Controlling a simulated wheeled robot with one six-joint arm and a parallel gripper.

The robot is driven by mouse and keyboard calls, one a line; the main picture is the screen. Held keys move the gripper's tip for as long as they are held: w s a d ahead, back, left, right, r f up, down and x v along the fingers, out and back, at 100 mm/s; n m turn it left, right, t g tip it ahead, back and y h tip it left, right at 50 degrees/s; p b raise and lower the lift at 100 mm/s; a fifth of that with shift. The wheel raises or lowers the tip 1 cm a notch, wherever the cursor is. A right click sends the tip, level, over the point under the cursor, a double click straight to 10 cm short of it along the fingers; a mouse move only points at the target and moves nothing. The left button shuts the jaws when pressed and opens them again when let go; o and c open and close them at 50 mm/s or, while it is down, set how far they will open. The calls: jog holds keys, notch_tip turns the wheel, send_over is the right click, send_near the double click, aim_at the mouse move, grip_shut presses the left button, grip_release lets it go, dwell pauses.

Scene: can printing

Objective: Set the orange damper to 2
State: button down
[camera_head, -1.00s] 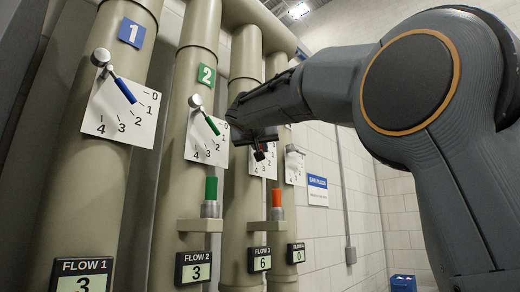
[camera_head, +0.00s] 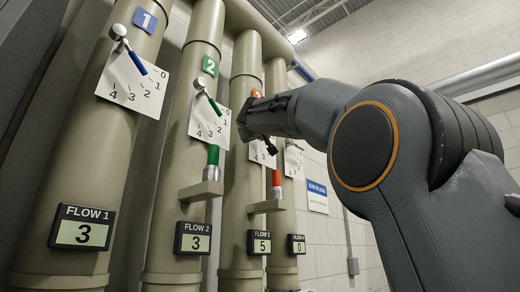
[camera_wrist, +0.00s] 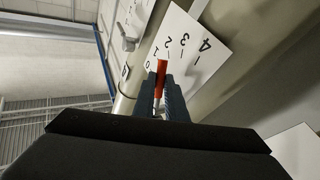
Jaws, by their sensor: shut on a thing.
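The orange damper lever (camera_wrist: 161,67) shows in the wrist view between my gripper's two dark fingers (camera_wrist: 160,90), which are shut on it. Its tip lies by the low end of the white scale card (camera_wrist: 185,62), close to the 1 mark, with 2 to the right of it. In the head view my gripper (camera_head: 258,132) is in front of the third pipe and covers most of that card (camera_head: 260,156) and the lever. The FLOW 3 display (camera_head: 260,243) reads 5.
The blue damper lever (camera_head: 137,62) and green damper lever (camera_head: 214,104) are to the left. A bracket (camera_head: 267,207) carries an orange-topped cylinder (camera_head: 276,178) below my gripper. The fourth pipe's grey lever (camera_head: 292,146) is close on the right.

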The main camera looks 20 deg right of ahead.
jog(key=n+t+b, duration=0.1)
jog(key=b, duration=0.3)
jog(key=d+n+t+y+b, duration=0.1)
jog(key=n+t+b, duration=0.1)
jog(key=b, duration=0.2)
jog(key=shift+w+d+r, duration=0.15)
jog(key=shift+w, duration=0.25)
jog(key=shift+r+n+t+b, duration=0.15)
jog(key=shift+n+t+b, duration=0.25)
jog(key=shift+b, duration=0.15)
jog(key=c, duration=1.8)
grip_release()
jog(key=b+v, duration=0.6)
jog(key=v, duration=0.1)
jog(key=shift+s, duration=0.35)
